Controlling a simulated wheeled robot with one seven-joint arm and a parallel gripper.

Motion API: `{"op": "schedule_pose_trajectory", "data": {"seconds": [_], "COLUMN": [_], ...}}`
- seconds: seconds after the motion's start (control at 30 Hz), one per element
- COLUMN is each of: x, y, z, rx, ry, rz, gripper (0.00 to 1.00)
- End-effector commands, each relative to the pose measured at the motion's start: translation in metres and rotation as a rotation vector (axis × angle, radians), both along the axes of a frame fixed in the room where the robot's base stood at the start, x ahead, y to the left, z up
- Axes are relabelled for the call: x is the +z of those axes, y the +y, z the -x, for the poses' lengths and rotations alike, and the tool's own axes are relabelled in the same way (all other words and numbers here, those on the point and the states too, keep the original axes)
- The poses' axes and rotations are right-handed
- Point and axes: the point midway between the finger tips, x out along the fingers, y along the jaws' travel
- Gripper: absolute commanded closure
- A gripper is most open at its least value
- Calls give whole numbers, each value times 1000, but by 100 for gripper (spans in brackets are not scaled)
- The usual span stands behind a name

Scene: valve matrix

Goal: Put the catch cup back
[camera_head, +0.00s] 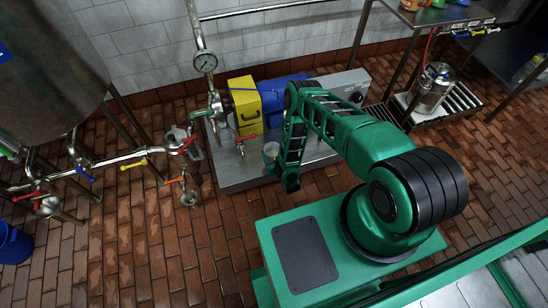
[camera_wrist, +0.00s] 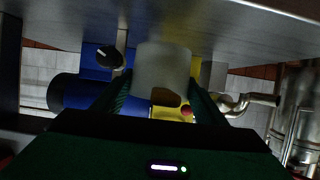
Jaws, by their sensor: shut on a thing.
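My gripper (camera_head: 274,158) (camera_wrist: 161,96) is shut on a pale, whitish catch cup. In the head view the catch cup (camera_head: 271,148) shows small at the left side of my wrist, over the steel pump base (camera_head: 240,178). In the wrist view the catch cup (camera_wrist: 162,66) sits between the two dark green fingers, with a dark amber patch at its lower part. I cannot tell from these views whether it touches the base. My wrist hides part of the base behind it.
A yellow box (camera_head: 246,103) and blue motor (camera_head: 284,93) stand on the base. A red-handled valve (camera_head: 243,139) is left of the cup. Pipes with a gauge (camera_head: 205,62) and a large steel tank (camera_head: 45,65) stand further left. Open brick floor (camera_head: 150,250) lies in front.

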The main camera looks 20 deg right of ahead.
Motion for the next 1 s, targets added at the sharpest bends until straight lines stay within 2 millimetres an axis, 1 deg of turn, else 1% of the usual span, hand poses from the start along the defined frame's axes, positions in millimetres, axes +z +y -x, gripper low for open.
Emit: {"op": "schedule_pose_trajectory", "data": {"seconds": [0.2,0.3,0.67,0.7,0.73,1.0], "x": [-29,-36,-39,-40,-40,-39], "y": [1,0,0,0,0,0], "z": [1,0,1,1,0,1], "rx": [0,0,0,0,0,0], "ry": [1,-1,0,0,0,0], "rz": [-1,-1,-1,-1,-1,-1], "gripper": [65,65,65,30,26,26]}}
